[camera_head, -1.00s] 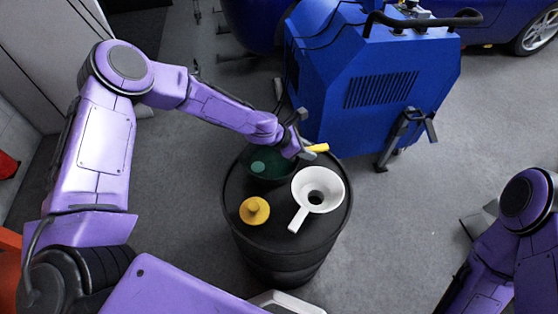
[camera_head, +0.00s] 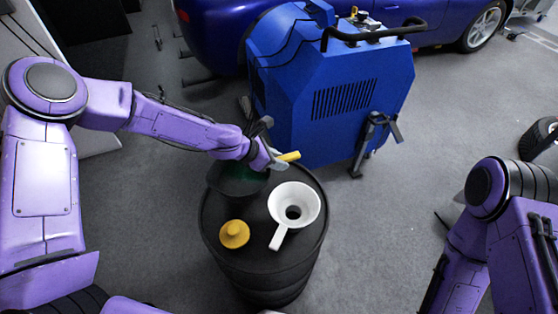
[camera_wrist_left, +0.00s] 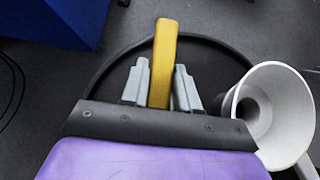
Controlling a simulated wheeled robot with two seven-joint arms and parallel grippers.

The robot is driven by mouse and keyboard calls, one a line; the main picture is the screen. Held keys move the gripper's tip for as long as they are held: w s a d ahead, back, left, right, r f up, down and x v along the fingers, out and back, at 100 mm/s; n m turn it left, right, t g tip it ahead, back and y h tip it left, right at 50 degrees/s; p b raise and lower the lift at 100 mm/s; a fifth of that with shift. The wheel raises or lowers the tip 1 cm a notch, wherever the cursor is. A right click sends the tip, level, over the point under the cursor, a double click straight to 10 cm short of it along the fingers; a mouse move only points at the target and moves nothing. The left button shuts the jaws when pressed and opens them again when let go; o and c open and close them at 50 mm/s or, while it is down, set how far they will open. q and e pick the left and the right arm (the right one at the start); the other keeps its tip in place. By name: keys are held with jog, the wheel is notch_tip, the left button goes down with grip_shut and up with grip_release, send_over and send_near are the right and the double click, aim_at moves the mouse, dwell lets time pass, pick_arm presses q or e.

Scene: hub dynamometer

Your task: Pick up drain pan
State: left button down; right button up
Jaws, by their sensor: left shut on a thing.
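A dark round pan (camera_head: 232,183), which looks like the drain pan, stands at the back left of the black drum's top. A dark green patch shows inside it, partly hidden under my left wrist. My left gripper (camera_head: 275,160) is above the drum's back edge, shut on a yellow bar (camera_head: 289,156). In the left wrist view the yellow bar (camera_wrist_left: 163,60) sits between the two grey fingertips (camera_wrist_left: 160,85) and points away from the wrist. I cannot tell whether the bar is joined to the pan. My right arm is at lower right, its gripper out of view.
On the drum (camera_head: 262,262) are a white funnel (camera_head: 310,208), right of the pan, and a yellow knobbed cap (camera_head: 235,234) in front. A blue machine (camera_head: 335,95) stands close behind. A blue car (camera_head: 215,35) is farther back. Grey floor is open to the right.

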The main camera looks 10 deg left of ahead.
pick_arm(q)
jog(key=s+r+p, duration=0.1)
jog(key=s+r, duration=0.6)
jog(key=s, duration=0.5)
jog(key=shift+a+r, duration=0.25)
jog(key=shift+r, duration=0.1)
dwell(2.5)
